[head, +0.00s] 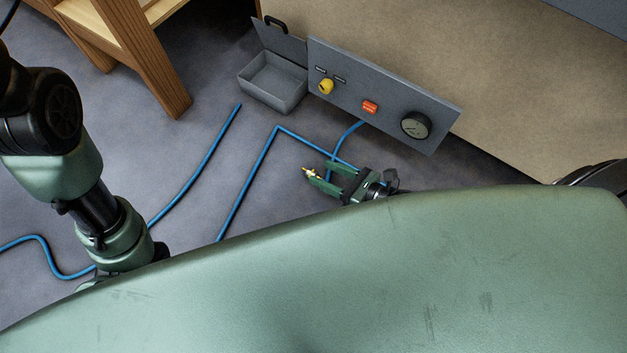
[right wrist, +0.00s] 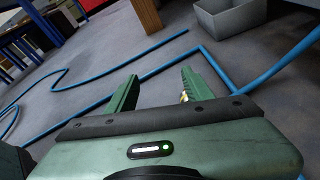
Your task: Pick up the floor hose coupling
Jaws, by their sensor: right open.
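The brass hose coupling (head: 312,173) shows as a small gold piece at the tip of one finger of my right gripper (head: 319,171) in the head view. In the right wrist view a small part of the coupling (right wrist: 184,97) shows at the inner side of the right-hand finger; the rest is hidden. My right gripper (right wrist: 159,75) is open, its two green fingers apart and low over the floor. I cannot tell whether a finger touches the coupling. The blue hose (head: 247,184) lies bent on the floor. My left gripper is hidden behind my green body.
A grey panel (head: 342,83) with a yellow knob (head: 326,87), red switch (head: 370,107) and gauge (head: 415,125) stands beyond the right gripper. An open grey bin (head: 272,83) stands beside it. A wooden leg (head: 150,60) is at upper left. Floor between is clear except for hose.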

